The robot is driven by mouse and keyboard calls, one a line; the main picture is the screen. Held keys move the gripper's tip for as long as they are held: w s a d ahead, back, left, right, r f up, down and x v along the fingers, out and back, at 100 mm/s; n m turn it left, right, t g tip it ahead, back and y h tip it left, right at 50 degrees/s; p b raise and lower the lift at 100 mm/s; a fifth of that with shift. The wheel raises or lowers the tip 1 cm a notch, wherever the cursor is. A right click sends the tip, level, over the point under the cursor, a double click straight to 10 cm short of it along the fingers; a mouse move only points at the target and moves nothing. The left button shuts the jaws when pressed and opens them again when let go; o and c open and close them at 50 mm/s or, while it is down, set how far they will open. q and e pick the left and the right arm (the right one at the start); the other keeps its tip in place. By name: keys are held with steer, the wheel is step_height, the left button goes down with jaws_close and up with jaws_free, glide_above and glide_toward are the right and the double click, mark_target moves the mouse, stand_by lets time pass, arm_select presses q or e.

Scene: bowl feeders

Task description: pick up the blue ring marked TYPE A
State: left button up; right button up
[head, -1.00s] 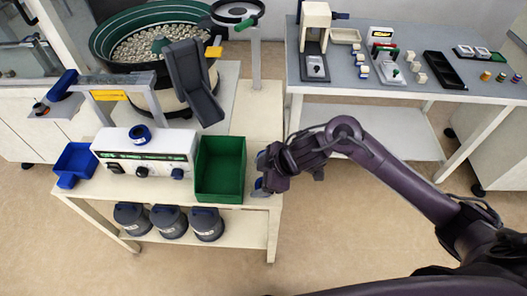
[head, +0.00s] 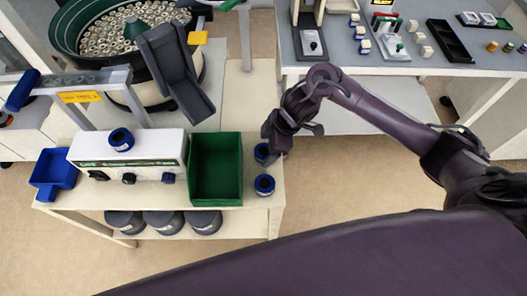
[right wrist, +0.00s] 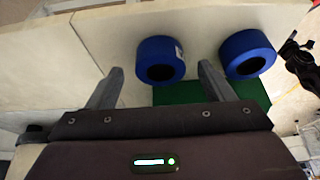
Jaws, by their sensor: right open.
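Two blue rings stand at the right end of the feeder table, right of the green bin. In the head view one ring (head: 262,153) is right beside my right gripper (head: 271,145), and the other ring (head: 264,185) is nearer the front edge. In the right wrist view my open, empty right gripper (right wrist: 161,70) has one blue ring (right wrist: 160,60) in line between its fingertips, apart from them. That ring has a small white label, too small to read. The other ring (right wrist: 247,54) lies outside the right finger. My left gripper is not in view.
A green bin (head: 216,198) stands just left of the rings. A white control box (head: 85,150) carries another blue ring (head: 121,139). A blue tray (head: 53,168) is at the far left. A dark chute (head: 178,75) rises behind the bin.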

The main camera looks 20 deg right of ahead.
steer(key=shift+a+f, duration=0.2)
steer(key=shift+f, duration=0.3)
steer(key=shift+w, duration=0.1)
steer(key=c, duration=1.1)
steer(key=shift+r, duration=0.1)
